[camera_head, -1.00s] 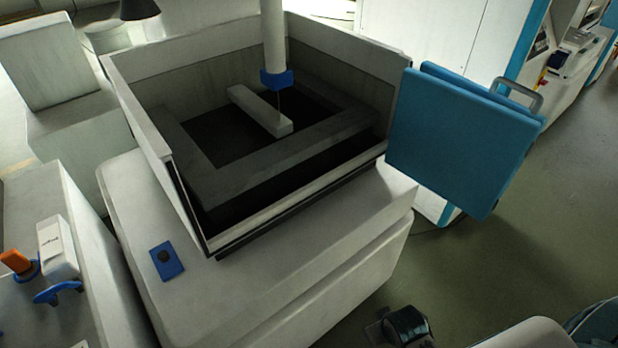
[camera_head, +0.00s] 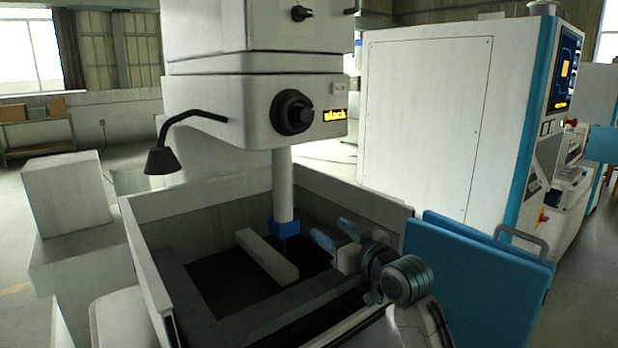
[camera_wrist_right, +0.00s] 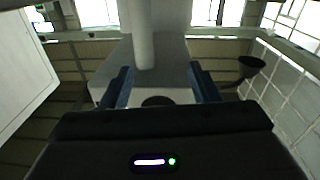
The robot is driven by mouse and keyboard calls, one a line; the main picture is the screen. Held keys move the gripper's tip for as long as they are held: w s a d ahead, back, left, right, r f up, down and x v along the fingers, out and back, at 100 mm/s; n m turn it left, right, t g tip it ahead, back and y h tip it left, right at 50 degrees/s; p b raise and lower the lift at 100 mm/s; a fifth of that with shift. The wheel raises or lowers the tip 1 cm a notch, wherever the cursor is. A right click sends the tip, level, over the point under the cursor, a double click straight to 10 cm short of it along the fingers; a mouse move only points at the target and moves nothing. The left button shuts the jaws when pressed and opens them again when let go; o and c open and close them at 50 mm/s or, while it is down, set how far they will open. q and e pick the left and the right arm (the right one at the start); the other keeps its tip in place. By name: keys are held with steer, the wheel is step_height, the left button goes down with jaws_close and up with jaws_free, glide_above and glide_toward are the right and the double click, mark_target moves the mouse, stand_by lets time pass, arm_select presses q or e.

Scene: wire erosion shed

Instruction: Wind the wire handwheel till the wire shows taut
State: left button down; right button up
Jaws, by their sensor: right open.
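The wire handwheel (camera_head: 292,112) is a black round knob on the front of the machine's white head. Beside it on the right, a small display (camera_head: 334,114) shows "slack" in orange letters. The blue-tipped wire guide (camera_head: 285,229) hangs below the head, with a thin wire under it. My right gripper (camera_head: 330,229) is open and empty, over the tank, below and to the right of the handwheel and apart from it. In the right wrist view its two fingers (camera_wrist_right: 161,74) stand wide apart; a dark round shape between them, partly hidden, looks like the handwheel. My left gripper is out of view.
The open tank (camera_head: 228,188) has raised walls and a pale bar (camera_head: 266,256) inside. A black lamp (camera_head: 162,160) on a bent arm sticks out left of the head. A blue door panel (camera_head: 470,285) stands at the right. A white cabinet (camera_head: 425,130) stands behind.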

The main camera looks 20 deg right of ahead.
mark_target(307, 117)
step_height(307, 117, up, 18)
steer(key=w+d+n+t+y, duration=0.1)
steer(key=w+t+y, duration=0.1)
steer(key=t+y, duration=0.15)
steer(key=shift+h, duration=0.45)
steer(key=p+x, duration=0.2)
steer(key=x, duration=0.2)
steer(key=p+x, duration=0.2)
steer(key=x, duration=0.3)
steer(key=shift+d+r, duration=0.15)
steer(key=shift+r, duration=0.05)
steer(key=shift+p+x, duration=0.45)
steer(key=shift+x, duration=0.3)
steer(key=shift+f, duration=0.1)
steer(key=c, duration=1)
